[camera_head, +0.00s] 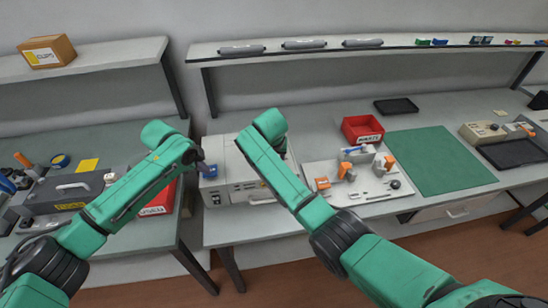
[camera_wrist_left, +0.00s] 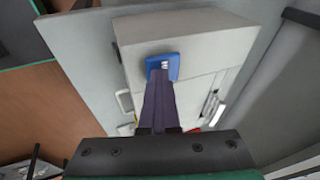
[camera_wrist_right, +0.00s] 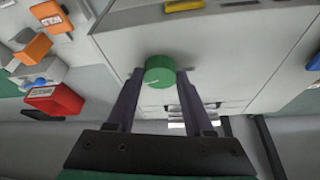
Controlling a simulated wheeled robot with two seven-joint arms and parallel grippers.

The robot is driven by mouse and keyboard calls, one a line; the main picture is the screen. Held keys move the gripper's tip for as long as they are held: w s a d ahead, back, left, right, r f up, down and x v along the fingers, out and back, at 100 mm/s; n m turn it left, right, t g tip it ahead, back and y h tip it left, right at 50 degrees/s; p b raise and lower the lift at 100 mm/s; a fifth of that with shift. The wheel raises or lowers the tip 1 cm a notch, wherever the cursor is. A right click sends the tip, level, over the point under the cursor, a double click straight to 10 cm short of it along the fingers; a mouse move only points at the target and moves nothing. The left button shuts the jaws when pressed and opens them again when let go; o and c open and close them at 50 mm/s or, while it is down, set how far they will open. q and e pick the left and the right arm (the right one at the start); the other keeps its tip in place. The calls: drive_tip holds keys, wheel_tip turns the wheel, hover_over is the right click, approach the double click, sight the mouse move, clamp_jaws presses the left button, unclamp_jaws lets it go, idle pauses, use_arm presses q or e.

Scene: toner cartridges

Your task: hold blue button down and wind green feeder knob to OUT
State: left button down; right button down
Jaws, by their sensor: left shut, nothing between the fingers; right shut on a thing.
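The light grey machine (camera_head: 238,186) stands on the middle bench. Its blue button (camera_wrist_left: 176,66) shows in the left wrist view, with white marking. My left gripper (camera_wrist_left: 161,72) is shut and empty, its fingertips at the button's face and covering part of it. In the head view the left gripper (camera_head: 203,166) is at the machine's left part. The green feeder knob (camera_wrist_right: 160,70) shows in the right wrist view on the machine's face. My right gripper (camera_wrist_right: 160,78) has one finger on each side of the knob, shut on it. In the head view my right arm hides the knob.
A white board (camera_head: 345,198) with orange-handled parts and a red bin (camera_head: 362,130) are right of the machine. A green mat (camera_head: 438,160) lies beyond. A red bin (camera_head: 160,203) stands left of the machine, on the left bench.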

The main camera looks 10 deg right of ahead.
use_arm(q)
drive_tip(key=shift+s+a+f, duration=0.2)
drive_tip(key=shift+f, duration=0.2)
use_arm(e)
drive_tip(key=shift+d, duration=0.15)
use_arm(q)
drive_tip(key=shift+d, duration=0.1)
use_arm(e)
drive_tip(key=shift+c, duration=1.4)
unclamp_jaws()
drive_tip(key=v, duration=1.2)
drive_tip(key=shift+s, duration=0.2)
use_arm(q)
drive_tip(key=shift+r, duration=0.1)
use_arm(e)
drive_tip(key=shift+r, duration=0.15)
